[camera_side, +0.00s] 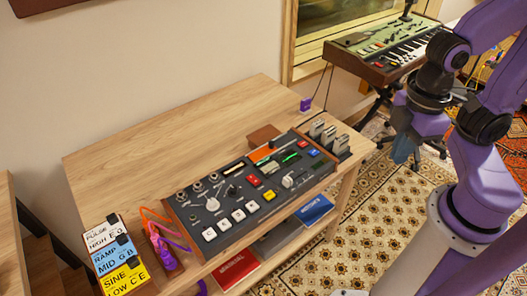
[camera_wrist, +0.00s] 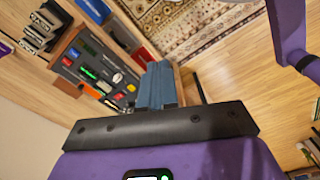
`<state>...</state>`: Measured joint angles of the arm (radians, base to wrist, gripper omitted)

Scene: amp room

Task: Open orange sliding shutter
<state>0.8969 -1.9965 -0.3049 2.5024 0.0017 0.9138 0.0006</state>
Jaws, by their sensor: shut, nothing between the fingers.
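The orange sliding shutter (camera_side: 263,154) is a small orange strip near the back right of the dark console (camera_side: 262,208), which lies on the wooden bench. In the wrist view an orange patch that looks like the shutter (camera_wrist: 73,53) shows near the left end of the console (camera_wrist: 92,88). Whether the shutter is open cannot be told at this size. My gripper (camera_side: 403,158) is off to the right of the bench in the side view, well apart from the console. Its blue-grey fingers (camera_wrist: 157,82) are shut and empty.
Several upright grey pieces (camera_side: 328,137) stand right of the console. Purple cables (camera_side: 168,240) and label cards (camera_side: 115,255) are at its left. Books (camera_side: 312,210) lie on the shelf below. A keyboard (camera_side: 385,50) stands behind. The bench's back left (camera_side: 150,150) is clear.

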